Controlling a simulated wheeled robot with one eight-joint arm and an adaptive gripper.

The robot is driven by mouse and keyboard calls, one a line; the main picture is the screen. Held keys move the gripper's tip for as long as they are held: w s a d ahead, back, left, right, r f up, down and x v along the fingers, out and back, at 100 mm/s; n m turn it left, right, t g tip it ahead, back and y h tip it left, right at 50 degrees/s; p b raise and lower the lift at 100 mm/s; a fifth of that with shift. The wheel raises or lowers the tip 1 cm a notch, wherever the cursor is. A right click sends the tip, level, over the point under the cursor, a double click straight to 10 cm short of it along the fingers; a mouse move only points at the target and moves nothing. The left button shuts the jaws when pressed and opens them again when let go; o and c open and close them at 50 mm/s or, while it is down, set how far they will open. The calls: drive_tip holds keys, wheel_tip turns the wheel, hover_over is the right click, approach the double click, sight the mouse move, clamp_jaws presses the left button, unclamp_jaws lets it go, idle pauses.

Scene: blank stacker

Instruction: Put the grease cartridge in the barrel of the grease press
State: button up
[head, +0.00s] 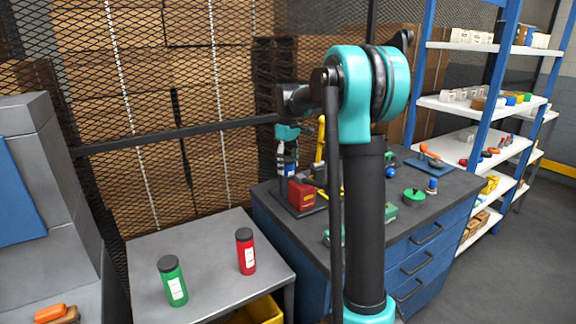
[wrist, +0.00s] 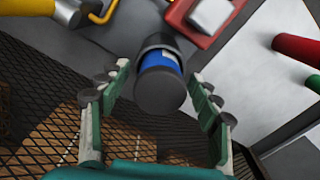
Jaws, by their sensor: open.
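The blue grease cartridge (wrist: 158,61) has a dark cap facing the wrist camera. Its far end meets a dark ring, which looks like the mouth of the press barrel; how deep it sits is hidden. It also shows small in the head view (head: 291,168). My gripper (wrist: 160,85) is open, with a green finger on each side of the cartridge and visible gaps. The grease press, with a red block (head: 301,195) and yellow lever (head: 320,140), stands on the dark bench top, partly hidden by my arm.
A green cartridge (head: 172,280) and a red cartridge (head: 246,252) stand on the grey table (head: 205,245) at left. The blue drawer bench (head: 425,255) also carries a green round item (head: 414,196) and other small parts. Mesh fencing (head: 200,90) is behind; shelving stands at right.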

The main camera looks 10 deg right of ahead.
wheel_tip(320, 180, up, 12)
idle(0.5)
drive_tip(key=shift+s, duration=0.1)
